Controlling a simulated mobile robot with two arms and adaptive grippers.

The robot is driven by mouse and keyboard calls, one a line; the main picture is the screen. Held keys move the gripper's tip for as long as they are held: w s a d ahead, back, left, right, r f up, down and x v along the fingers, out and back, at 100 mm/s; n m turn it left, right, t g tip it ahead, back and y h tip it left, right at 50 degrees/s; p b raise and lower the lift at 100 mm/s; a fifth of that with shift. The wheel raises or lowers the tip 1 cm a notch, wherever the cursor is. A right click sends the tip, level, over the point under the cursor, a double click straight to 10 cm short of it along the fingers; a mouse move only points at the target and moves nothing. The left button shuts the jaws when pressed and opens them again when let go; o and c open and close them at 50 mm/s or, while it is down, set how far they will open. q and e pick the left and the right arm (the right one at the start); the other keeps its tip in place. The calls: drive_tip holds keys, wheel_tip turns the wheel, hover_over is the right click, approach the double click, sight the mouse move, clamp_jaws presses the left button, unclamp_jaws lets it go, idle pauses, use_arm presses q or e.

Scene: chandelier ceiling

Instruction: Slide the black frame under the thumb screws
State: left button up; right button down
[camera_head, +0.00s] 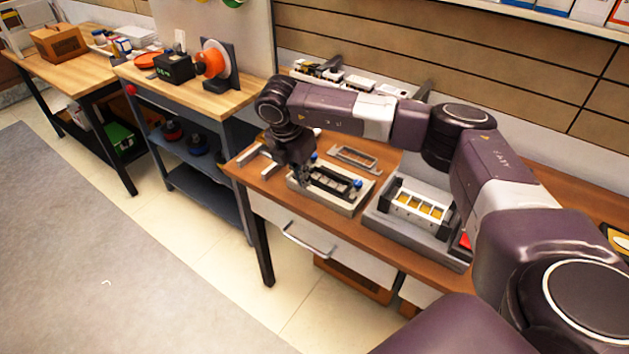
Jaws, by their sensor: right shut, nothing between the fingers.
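The black frame (332,181) lies on a light fixture block (346,207) on the wooden workbench, with light rectangles showing along it. A blue thumb screw (357,184) stands at the right end of the fixture. Another blue spot shows at its far left, partly behind my arm. My right gripper (303,181) points down at the left end of the black frame, shut with nothing held. I cannot tell whether it touches the frame. The wrist hides part of that end. I cannot tell whether the frame is under the screws. My left gripper is out of view.
A grey tray (384,222) with a unit holding several yellow squares (419,208) stands to the right. A grey open frame (355,158) lies behind the fixture. Metal bars (247,155) lie at the left bench edge. My right arm spans above the bench.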

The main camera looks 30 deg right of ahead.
sight(317, 188)
drive_tip(key=p+x, duration=0.1)
drive_tip(key=x, duration=0.4)
drive_tip(key=shift+f, duration=0.35)
drive_tip(key=shift+w+d+p, duration=0.25)
drive_tip(key=shift+d+p, duration=0.05)
drive_tip(key=shift+d, duration=0.25)
drive_tip(key=shift+w+d+p, duration=0.25)
drive_tip(key=shift+w+d, duration=0.05)
drive_tip(key=shift+d, duration=0.3)
drive_tip(key=shift+w+d, duration=0.3)
drive_tip(key=shift+d, duration=0.4)
drive_tip(key=shift+w+d+f, duration=0.1)
drive_tip(key=shift+d+f, duration=0.05)
drive_tip(key=shift+d, duration=0.15)
drive_tip(key=shift+w+d+b, duration=0.25)
drive_tip(key=shift+d+b, duration=0.2)
drive_tip(key=shift+d, duration=0.05)
drive_tip(key=shift+w+d+b, duration=0.25)
drive_tip(key=shift+d+b, duration=0.2)
drive_tip(key=shift+d, duration=0.1)
drive_tip(key=shift+w+d, duration=0.15)
drive_tip(key=shift+d, duration=0.3)
